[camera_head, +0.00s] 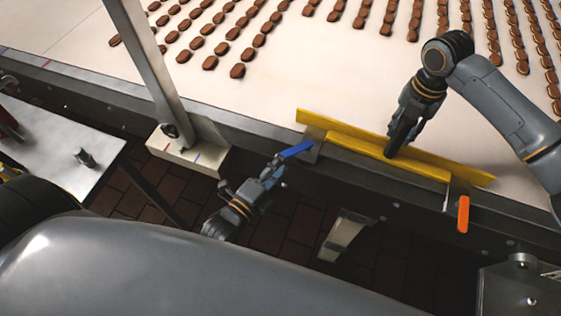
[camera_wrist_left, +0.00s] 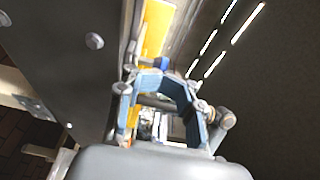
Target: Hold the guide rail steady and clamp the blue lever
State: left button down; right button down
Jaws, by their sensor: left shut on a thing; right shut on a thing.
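The yellow guide rail (camera_head: 450,165) lies along the near edge of the conveyor; part of it also shows at the top of the left wrist view (camera_wrist_left: 154,32). My right gripper (camera_head: 393,151) reaches down from above and is shut on the rail near its middle. The blue lever (camera_head: 298,149) sits at the rail's left clamp and points down-left. My left gripper (camera_head: 279,161) is at the lever's lower left end and is shut on it. In the left wrist view the gripper's fingers (camera_wrist_left: 165,88) fill the middle, and the lever between them is hard to make out.
An orange lever (camera_head: 463,214) hangs down at the rail's right clamp. Rows of brown sandwich cookies (camera_head: 238,71) lie on the pale belt (camera_head: 290,85). A metal post (camera_head: 150,65) stands left of the rail, and a side table (camera_head: 50,150) is at far left.

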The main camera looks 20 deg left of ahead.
pick_arm(q)
jog(key=shift+a, duration=0.3)
dwell(0.5)
